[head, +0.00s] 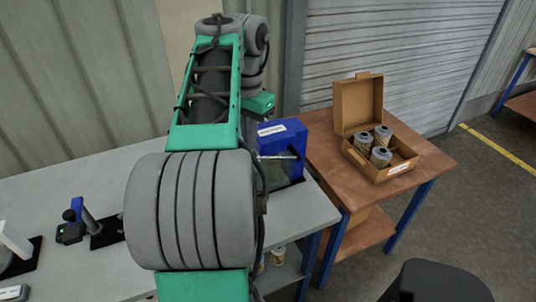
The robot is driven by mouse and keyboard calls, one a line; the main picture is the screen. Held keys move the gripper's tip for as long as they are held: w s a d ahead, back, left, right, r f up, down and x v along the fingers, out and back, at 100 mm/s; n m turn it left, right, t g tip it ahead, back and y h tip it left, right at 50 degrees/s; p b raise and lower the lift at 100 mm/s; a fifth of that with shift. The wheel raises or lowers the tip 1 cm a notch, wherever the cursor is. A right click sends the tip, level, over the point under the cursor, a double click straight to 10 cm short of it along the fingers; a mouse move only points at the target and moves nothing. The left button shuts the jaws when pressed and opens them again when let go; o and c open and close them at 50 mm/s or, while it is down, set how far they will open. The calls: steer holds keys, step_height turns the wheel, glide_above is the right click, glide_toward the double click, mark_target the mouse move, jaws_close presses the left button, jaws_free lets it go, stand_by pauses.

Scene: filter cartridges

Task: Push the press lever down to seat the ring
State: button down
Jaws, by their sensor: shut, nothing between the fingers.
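A blue press (288,138) with a white label stands on the right end of the grey workbench (325,209), to the right of my arm. A thin metal rod, which looks like its lever (277,157), sticks out about level at its front. My arm covers the left side of the press, and I cannot make out the ring. My gripper is hidden behind my own arm links, so its place relative to the lever does not show.
A wooden table (430,163) at the right holds an open cardboard box (358,106) with several cartridges (381,156). A small blue and black device (75,222) stands on the bench at the left. A black rounded object (435,283) is at the lower right.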

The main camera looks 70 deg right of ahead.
steer(key=shift+f+b, duration=3.05)
steer(key=shift+w+a+f+b, duration=0.15)
steer(key=shift+a+f+b, duration=0.05)
steer(key=shift+f+b, duration=0.6)
steer(key=shift+w+a+f+b, duration=0.15)
steer(key=shift+f+b, duration=0.55)
steer(key=shift+b, duration=0.05)
steer(key=shift+f, duration=0.15)
step_height(320, 180, up, 12)
steer(key=p, duration=1)
steer(key=shift+f+p, duration=0.25)
steer(key=shift+p, duration=0.15)
steer(key=shift+f, duration=0.1)
